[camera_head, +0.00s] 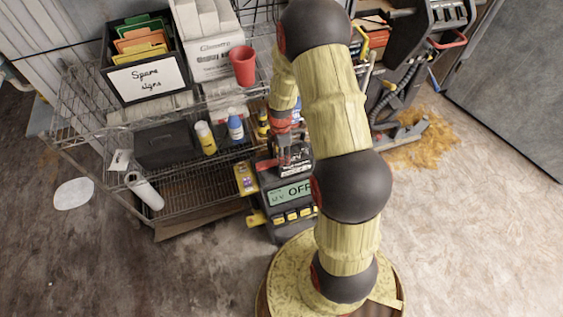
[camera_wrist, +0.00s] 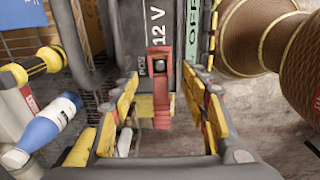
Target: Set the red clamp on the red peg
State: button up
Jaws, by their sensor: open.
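The red clamp (camera_wrist: 161,105) shows in the middle of the wrist view, against the dark front of a box marked 12 V and POS (camera_wrist: 132,30). A small grey round part shows inside the clamp's upper end; I cannot tell whether it is the red peg. My gripper (camera_wrist: 164,86) is open, with its yellow-padded fingers on either side of the clamp and gaps between. In the head view my gripper (camera_head: 291,152) is over the top of the box (camera_head: 287,205), whose display reads OFF. My arm hides part of the box there.
A wire shelf (camera_head: 190,190) stands at left with a yellow bottle (camera_head: 206,138), a blue bottle (camera_head: 236,127), a red cup (camera_head: 243,66) and a sign bin (camera_head: 146,73). A blue-white bottle (camera_wrist: 48,124) is near my left finger.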

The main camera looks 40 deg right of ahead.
notch_tip(320, 180, down, 2)
jog(key=shift+f, duration=0.15)
jog(key=c, duration=1.2)
grip_shut()
